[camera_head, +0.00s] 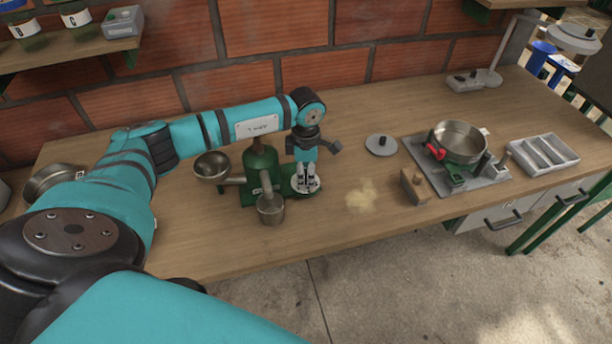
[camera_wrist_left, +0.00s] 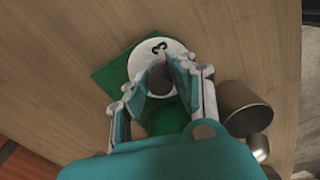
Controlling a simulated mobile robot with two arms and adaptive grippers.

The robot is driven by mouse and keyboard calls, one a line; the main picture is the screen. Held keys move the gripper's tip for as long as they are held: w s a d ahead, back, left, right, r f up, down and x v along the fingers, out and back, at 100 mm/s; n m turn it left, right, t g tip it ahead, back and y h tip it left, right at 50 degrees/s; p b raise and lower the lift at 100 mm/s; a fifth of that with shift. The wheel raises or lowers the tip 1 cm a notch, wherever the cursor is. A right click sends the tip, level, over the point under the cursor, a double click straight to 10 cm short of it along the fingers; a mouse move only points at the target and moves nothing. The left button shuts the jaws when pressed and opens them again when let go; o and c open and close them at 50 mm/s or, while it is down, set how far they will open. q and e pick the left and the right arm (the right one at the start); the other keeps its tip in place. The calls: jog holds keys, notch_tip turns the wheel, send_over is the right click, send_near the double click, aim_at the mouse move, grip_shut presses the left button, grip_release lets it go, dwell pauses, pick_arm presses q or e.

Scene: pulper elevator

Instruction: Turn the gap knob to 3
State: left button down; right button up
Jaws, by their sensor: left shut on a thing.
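The green pulper (camera_head: 262,172) stands on the bench, with a white round dial (camera_head: 314,189) on its right side. My left gripper (camera_head: 306,178) reaches down to this dial from above. In the left wrist view the fingers of my left gripper (camera_wrist_left: 163,82) are closed around the dark grey gap knob (camera_wrist_left: 158,75) at the middle of the white dial (camera_wrist_left: 145,62). A small red mark shows at the knob's edge, close to a black figure on the dial. The fingers hide the other dial marks. My right gripper is out of view.
A metal cup (camera_head: 270,209) stands in front of the pulper and a metal bowl (camera_head: 212,166) at its left. Right of it are a round grey lid (camera_head: 381,145), a wooden block (camera_head: 415,187), a pan (camera_head: 458,142) and a grey tray (camera_head: 543,154).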

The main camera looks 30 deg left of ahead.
pick_arm(q)
jog(key=n, duration=0.3)
jog(key=n+b, duration=0.1)
jog(key=n, duration=0.1)
jog(key=shift+s+f, duration=0.15)
jog(key=shift+f, duration=0.15)
jog(key=shift+n, duration=0.9)
jog(key=shift+s, duration=0.1)
